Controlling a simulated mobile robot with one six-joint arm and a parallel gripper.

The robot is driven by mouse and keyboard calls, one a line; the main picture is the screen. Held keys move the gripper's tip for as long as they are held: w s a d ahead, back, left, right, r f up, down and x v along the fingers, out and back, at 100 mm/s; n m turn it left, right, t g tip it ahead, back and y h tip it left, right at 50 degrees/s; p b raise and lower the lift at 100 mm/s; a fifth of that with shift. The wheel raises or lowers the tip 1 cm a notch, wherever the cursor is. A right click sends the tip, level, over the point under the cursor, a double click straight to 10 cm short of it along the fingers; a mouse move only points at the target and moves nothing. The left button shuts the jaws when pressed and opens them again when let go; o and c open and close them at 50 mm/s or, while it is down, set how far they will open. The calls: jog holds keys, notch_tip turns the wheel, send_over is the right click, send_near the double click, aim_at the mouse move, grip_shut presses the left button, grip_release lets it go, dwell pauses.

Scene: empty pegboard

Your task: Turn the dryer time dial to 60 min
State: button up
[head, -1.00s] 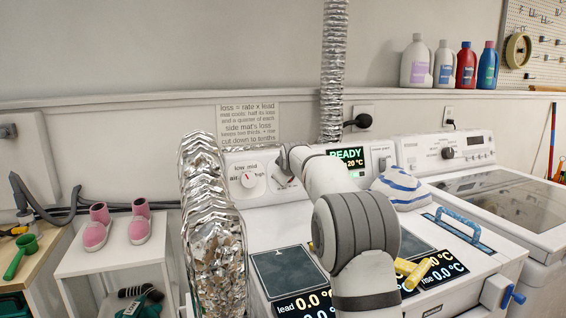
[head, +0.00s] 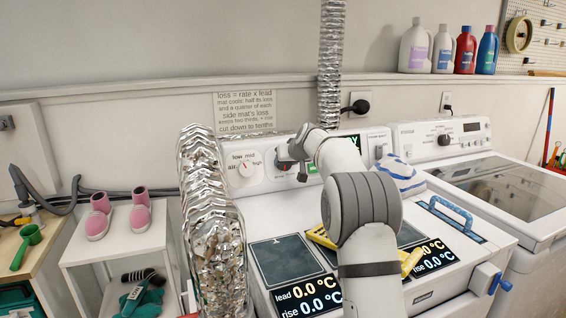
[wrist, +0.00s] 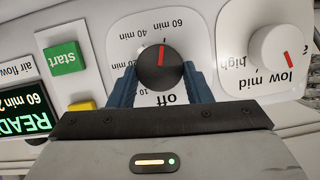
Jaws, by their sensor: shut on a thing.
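The dryer time dial (wrist: 160,68) is a round black knob with a red pointer on a white plate, shown upside down in the wrist view. Its pointer aims at the top of that picture, by the "60 min" and "40 min" labels; "off" is opposite. My gripper (wrist: 161,85) is shut on the dial, one blue finger on each side. The dryer display (wrist: 25,112) reads "READY" and "60 min", partly cut off. In the head view my gripper (head: 292,158) reaches the control panel and largely covers the dial.
A white low/mid/high dial (wrist: 277,50) is beside the time dial; a green start button (wrist: 65,58) is on the other side. A silver foil duct (head: 215,235) stands left of my arm. A folded cloth (head: 402,183) and yellow object (head: 322,237) lie on the dryer top.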

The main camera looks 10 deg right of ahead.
jog(key=shift+f+m, duration=0.3)
jog(key=shift+f, duration=0.15)
jog(key=o, duration=0.8)
jog(key=shift+o, duration=0.9)
jog(key=shift+r, duration=0.25)
jog(key=v, duration=0.7)
jog(key=shift+s+d+r+b, duration=0.15)
jog(key=shift+s+r+b, duration=0.1)
jog(key=shift+b, duration=0.1)
